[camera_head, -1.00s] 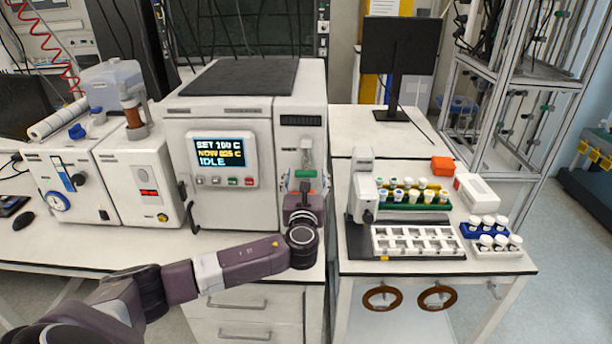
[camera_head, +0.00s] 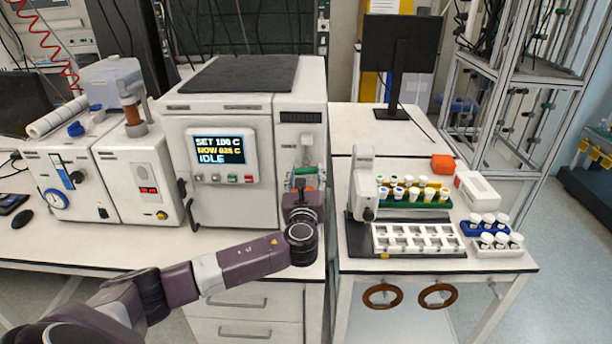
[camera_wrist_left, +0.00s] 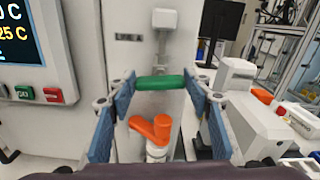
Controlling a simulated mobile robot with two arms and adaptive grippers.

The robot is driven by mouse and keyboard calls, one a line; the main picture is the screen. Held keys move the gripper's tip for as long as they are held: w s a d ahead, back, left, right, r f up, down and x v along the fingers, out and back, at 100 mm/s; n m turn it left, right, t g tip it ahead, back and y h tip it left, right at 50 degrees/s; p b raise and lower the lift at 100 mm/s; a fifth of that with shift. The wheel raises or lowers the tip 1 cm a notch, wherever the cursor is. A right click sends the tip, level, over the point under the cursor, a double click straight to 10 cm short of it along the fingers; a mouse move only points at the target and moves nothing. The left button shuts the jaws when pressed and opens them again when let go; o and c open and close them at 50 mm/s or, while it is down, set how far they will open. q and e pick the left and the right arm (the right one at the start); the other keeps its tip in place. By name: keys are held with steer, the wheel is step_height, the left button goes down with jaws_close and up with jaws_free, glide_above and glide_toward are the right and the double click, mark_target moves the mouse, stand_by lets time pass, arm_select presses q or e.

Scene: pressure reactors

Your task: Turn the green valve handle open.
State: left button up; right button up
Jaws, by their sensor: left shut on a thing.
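The green valve handle (camera_head: 305,171) is a short bar on the right front of the white reactor cabinet (camera_head: 235,215). In the left wrist view the handle (camera_wrist_left: 160,83) lies crosswise between the two blue-padded fingers of my left gripper (camera_wrist_left: 160,88), one finger at each end. My left gripper (camera_head: 303,182) is shut on it. An orange lever (camera_wrist_left: 150,129) sits just below the handle in the wrist view. The valve body behind the handle is mostly hidden in the head view. My right gripper is not in view.
The cabinet's screen (camera_head: 220,148) reads IDLE, with buttons below it. A smaller white instrument (camera_head: 140,185) stands at left. On the right table are a rack of vials (camera_head: 413,193), a white tray (camera_head: 418,239) and a monitor (camera_head: 400,50).

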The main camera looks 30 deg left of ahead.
arm_select(q)
steer(key=n, duration=0.1)
steer(key=n+b, duration=0.1)
steer(key=n, duration=0.1)
steer(key=n+b, duration=0.1)
steer(key=shift+f, duration=0.25)
steer(key=n+b, duration=0.2)
steer(key=n, duration=0.2)
steer(key=shift+s+a+n+b, duration=0.1)
steer(key=shift+n+b, duration=1.95)
steer(key=shift+n, duration=2.15)
steer(key=o, duration=1.2)
steer(key=shift+c, duration=0.2)
steer(key=shift+s, duration=0.1)
